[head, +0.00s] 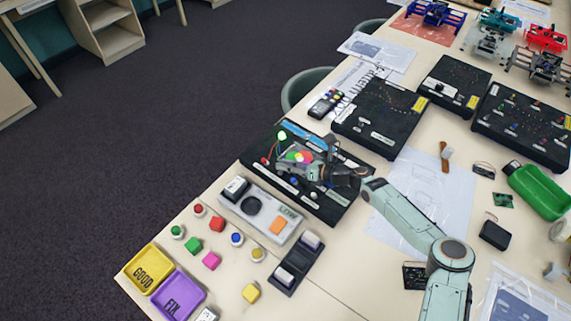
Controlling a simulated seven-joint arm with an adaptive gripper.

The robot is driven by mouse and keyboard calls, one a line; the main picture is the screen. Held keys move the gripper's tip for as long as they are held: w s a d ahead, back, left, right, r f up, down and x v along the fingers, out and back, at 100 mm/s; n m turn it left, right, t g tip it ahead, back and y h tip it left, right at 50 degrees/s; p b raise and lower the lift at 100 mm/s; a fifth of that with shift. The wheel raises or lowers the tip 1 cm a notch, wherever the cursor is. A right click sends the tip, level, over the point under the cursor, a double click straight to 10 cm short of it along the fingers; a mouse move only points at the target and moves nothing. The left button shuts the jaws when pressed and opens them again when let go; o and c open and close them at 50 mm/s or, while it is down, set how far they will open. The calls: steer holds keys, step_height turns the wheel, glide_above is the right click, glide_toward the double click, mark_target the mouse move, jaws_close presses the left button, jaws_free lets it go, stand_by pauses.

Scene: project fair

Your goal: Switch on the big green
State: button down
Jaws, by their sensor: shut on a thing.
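A black board (341,206) with small coloured parts lies on the table in the head view. A big green lamp (282,136) near its far left corner looks bright, as if lit. A small red part (265,160) sits at its left edge. My gripper (285,166) is low over the left part of this board, coming from the right. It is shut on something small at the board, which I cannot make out. A multicoloured round patch shows at the gripper. The gripper and wrist hide the middle of the board.
A grey box (283,239) with an orange square and a black rocker unit (297,262) stand in front. Coloured buttons and cubes lie left of them, near a yellow tray (148,267) and a purple tray (177,292). More black boards (379,117) lie behind.

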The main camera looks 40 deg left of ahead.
steer(key=c, duration=1.1)
jaws_free()
steer(key=v, duration=1.2)
